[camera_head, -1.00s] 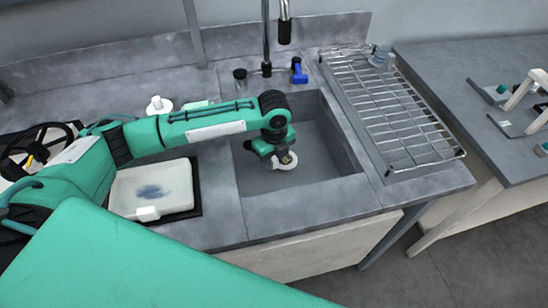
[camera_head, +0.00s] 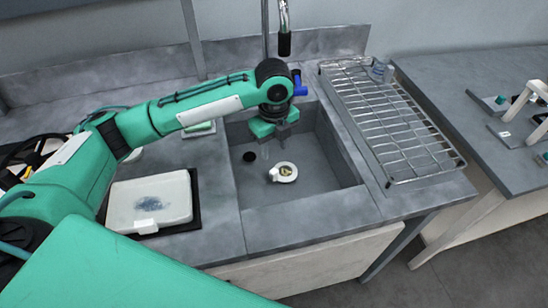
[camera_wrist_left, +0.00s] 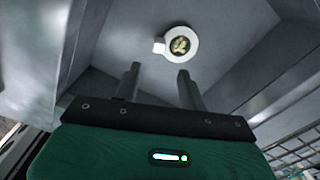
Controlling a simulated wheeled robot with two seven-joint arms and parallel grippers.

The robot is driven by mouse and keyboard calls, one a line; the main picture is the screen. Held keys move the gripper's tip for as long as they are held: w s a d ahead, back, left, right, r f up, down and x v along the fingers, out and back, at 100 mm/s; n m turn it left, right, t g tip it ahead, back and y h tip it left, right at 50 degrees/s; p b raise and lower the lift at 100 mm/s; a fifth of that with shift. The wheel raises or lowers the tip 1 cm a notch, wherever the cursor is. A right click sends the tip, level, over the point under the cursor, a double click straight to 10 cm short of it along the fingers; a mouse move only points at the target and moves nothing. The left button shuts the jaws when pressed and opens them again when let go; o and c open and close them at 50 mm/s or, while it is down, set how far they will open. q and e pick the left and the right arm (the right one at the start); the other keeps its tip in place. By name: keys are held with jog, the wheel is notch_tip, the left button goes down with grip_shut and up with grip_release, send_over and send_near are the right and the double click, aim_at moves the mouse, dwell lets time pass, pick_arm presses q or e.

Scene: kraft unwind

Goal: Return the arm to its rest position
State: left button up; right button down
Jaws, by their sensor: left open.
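My left arm reaches in from the left in the head view. My left gripper (camera_head: 283,128) hangs over the sink, above its far part, pointing down. In the left wrist view its two fingers (camera_wrist_left: 158,82) are apart with nothing between them. A small white round piece with a yellowish-green centre and a stub on one side (camera_head: 284,172) lies on the sink floor, nearer than the gripper and apart from it. It also shows beyond the fingertips in the left wrist view (camera_wrist_left: 180,42). My right gripper does not show.
The grey sink (camera_head: 318,165) has a dark drain (camera_head: 249,156). A wire drying rack (camera_head: 390,120) stands to its right, with a clear glass (camera_head: 381,70) at the back. A white tray (camera_head: 150,202) lies on the left counter. The tap (camera_head: 284,42) rises behind the arm.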

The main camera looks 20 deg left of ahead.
pick_arm(q)
jog(key=shift+r, duration=0.75)
